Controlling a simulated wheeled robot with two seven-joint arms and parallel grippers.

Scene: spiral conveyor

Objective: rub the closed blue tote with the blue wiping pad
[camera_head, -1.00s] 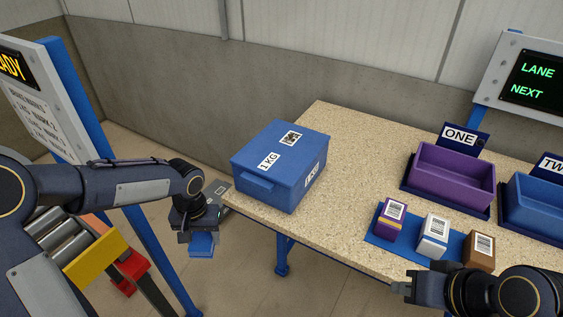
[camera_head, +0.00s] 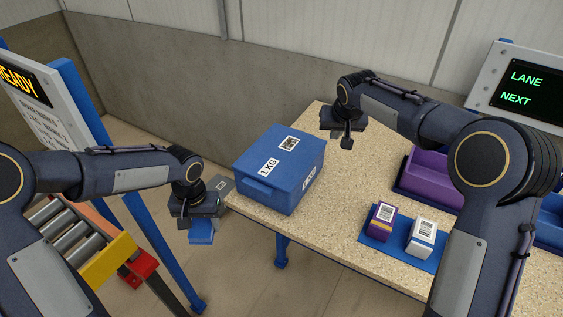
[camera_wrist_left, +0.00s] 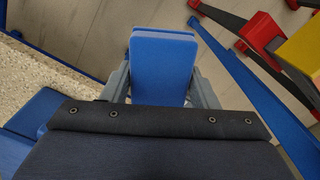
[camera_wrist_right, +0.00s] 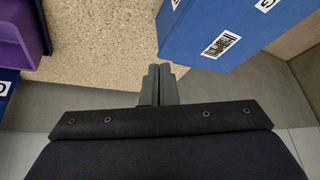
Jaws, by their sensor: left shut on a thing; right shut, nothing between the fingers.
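The closed blue tote (camera_head: 268,187) stands on the left end of the speckled table, with 1KG labels and a code label on its lid. Part of it also shows in the right wrist view (camera_wrist_right: 200,40). My left gripper (camera_head: 200,222) is shut on the blue wiping pad (camera_head: 201,234), left of the tote and beyond the table edge. The pad sits between the fingers in the left wrist view (camera_wrist_left: 162,70). My right gripper (camera_head: 347,142) is shut and empty, above the table to the right of the tote, apart from it.
On the table (camera_head: 335,197), a purple bin (camera_head: 425,183) and small boxes on a blue mat (camera_head: 372,255) stand to the right. My right arm hides part of them. A roller conveyor (camera_head: 75,245) and sign post are at left. The table between tote and mat is clear.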

